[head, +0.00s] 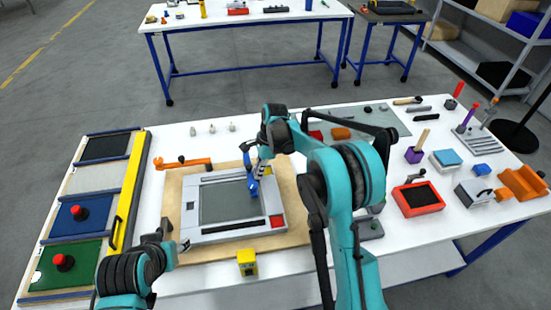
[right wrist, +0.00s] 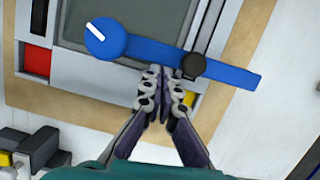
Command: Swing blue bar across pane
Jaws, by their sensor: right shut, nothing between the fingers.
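The blue bar (head: 247,160) lies along the right edge of the grey pane (head: 222,201) in a light frame. In the right wrist view, the blue bar (right wrist: 232,77) runs from a round pivot with a white mark (right wrist: 104,37) to a free end beyond the frame. A dark knob (right wrist: 193,65) stands on the bar. My right gripper (right wrist: 165,76) is shut and empty, beside the bar near the knob; whether it touches cannot be told. It also shows in the head view (head: 262,168). My left gripper (head: 180,247) is by the frame's left front corner; its jaws are unclear.
The frame sits on a wooden board (head: 172,215) with a red square (head: 277,221) at its corner. An orange tool (head: 183,163) lies behind. A yellow block (head: 247,262) stands in front. Panels with red buttons (head: 80,213) fill the left; several tools and containers crowd the right.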

